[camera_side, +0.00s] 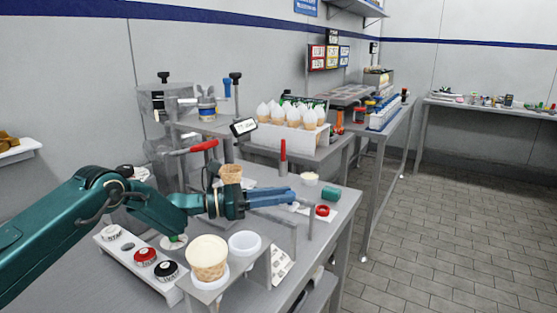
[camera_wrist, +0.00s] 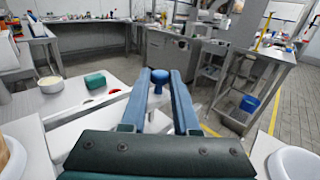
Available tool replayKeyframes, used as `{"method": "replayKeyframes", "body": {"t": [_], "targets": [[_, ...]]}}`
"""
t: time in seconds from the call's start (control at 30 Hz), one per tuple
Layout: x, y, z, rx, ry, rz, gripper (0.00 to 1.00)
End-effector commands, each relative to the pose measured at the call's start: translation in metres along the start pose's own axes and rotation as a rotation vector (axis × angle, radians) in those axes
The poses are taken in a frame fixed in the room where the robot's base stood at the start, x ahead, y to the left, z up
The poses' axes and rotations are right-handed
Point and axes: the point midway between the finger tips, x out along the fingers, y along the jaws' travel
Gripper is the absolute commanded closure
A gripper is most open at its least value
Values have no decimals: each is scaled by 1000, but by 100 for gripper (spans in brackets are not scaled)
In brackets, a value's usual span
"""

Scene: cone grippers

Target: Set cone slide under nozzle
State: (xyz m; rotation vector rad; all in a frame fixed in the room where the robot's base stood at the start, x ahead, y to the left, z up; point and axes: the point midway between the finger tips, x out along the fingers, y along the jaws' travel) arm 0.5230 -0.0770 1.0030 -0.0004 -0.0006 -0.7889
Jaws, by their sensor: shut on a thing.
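My gripper (camera_side: 293,197) reaches to the right over the bench, and its blue fingers also show in the wrist view (camera_wrist: 158,91). The fingers are shut on a blue knob (camera_wrist: 160,76) on a short stem, seen between the fingertips. The knob looks like the cone slide's handle; the slide's body is mostly hidden behind my arm. A waffle cone (camera_side: 231,172) stands just behind my wrist, near the dispenser with the red lever (camera_side: 203,147). The nozzle is not clear, so I cannot tell whether the cone is straight below it.
A cone rack (camera_side: 290,132) stands behind.

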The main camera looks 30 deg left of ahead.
Motion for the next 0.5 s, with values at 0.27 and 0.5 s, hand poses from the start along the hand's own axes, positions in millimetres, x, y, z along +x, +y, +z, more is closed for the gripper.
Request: {"method": "replayKeyframes", "body": {"t": [0.27,0.5], "targets": [[-18,17,1,0,-2,0,100],[-18,16,1,0,-1,0,63]]}}
